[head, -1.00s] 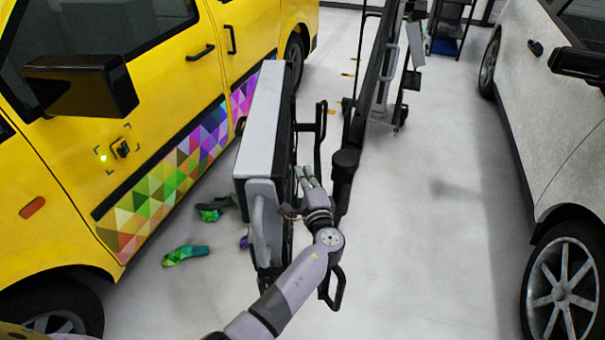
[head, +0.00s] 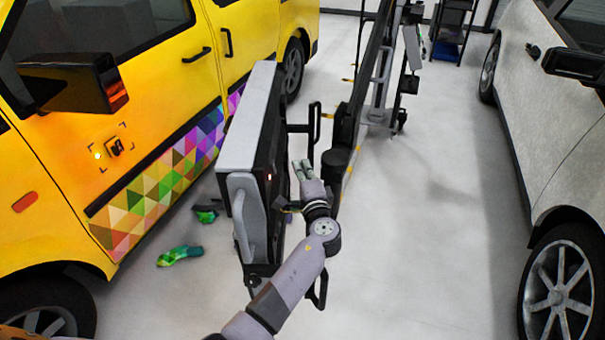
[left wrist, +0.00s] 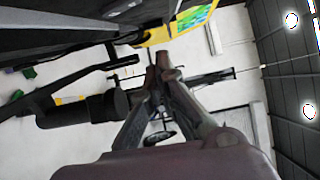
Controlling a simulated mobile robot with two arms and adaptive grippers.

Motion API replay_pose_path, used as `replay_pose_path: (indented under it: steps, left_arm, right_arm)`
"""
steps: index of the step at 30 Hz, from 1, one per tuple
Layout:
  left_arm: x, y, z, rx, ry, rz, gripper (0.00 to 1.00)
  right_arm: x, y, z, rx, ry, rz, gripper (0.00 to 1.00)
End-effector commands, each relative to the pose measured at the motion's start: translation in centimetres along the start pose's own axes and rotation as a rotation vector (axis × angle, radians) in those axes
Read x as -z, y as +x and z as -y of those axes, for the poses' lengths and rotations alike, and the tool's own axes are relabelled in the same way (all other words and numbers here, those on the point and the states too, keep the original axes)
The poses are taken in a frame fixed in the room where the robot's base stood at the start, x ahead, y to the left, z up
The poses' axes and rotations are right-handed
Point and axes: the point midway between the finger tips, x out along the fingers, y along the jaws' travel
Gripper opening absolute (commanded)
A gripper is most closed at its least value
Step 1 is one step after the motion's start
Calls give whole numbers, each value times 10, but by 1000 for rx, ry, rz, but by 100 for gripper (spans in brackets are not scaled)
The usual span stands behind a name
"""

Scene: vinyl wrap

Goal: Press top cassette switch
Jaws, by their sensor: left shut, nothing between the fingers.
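The cassette (head: 250,125) is a tall box with a light grey top and a dark right side, beside the yellow van. My right gripper is not in view.
A black post and frame (head: 340,160) stand close to the right of my gripper. The yellow van (head: 150,60) has a patterned wrap and a small lit device (head: 113,148). Colourful scraps (head: 180,255) lie on the floor. Floor is clear toward the white car (head: 540,110).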

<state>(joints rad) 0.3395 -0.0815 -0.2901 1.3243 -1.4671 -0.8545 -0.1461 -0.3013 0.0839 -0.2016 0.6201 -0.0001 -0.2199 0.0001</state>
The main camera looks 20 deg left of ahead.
Motion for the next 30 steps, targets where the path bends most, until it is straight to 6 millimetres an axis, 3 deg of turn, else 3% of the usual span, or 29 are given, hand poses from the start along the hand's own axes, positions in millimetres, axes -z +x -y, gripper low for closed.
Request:
replay_pose_path:
  steps: [5,12,16,21,30]
  left_arm:
    - [0,-26,-3,-4,-1,-2,0]
    - [0,-66,-2,-4,-1,-3,0]
    - [0,-85,-1,-5,-1,-3,0]
    - [0,-96,2,-3,1,-2,0]
    - [0,-97,2,-3,1,-2,0]
  right_arm:
    - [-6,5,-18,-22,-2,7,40]
    - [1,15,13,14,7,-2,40]
    - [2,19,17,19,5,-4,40]
    - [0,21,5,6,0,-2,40]
    - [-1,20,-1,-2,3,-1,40]
